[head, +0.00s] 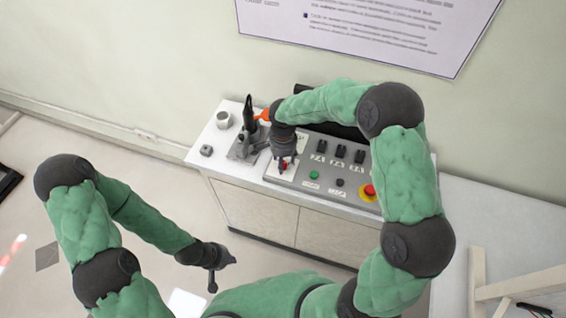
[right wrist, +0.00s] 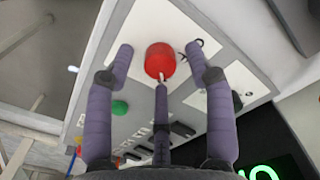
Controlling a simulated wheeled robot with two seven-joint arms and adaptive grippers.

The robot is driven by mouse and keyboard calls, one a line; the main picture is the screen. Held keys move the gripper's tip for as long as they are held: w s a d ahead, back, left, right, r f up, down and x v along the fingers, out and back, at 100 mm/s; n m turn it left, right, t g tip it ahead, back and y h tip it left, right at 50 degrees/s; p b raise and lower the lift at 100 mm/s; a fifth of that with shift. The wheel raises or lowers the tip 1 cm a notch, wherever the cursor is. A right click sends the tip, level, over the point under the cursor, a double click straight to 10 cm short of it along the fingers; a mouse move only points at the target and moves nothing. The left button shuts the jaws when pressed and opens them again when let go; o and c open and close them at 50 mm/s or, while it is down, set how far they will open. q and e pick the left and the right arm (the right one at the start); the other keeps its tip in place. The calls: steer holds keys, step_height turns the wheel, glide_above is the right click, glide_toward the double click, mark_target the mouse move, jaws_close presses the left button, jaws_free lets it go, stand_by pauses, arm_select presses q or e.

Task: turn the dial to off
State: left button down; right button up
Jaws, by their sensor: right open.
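The red dial (right wrist: 160,61) sits on a white plate (right wrist: 215,85) of the control panel. A short white mark shows on its side nearest my middle finger. In the head view the dial (head: 283,167) is mostly covered by my right gripper. My right gripper (right wrist: 160,65) is open, its purple fingers spread to the left and right of the dial, with the middle finger pointing at it. I cannot tell whether any finger touches it. Dark lettering beside the dial is partly hidden. My left gripper (head: 213,281) hangs low at the left, away from the bench; its jaws are unclear.
The grey panel also carries a green button (head: 314,174), a black button (head: 340,182), several black switches (head: 339,150) and a red stop button (head: 368,191) on yellow. A white mug (head: 223,120) and a black tool in a stand (head: 248,115) are at the left.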

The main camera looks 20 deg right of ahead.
steer(key=shift+f, duration=0.5)
jaws_close()
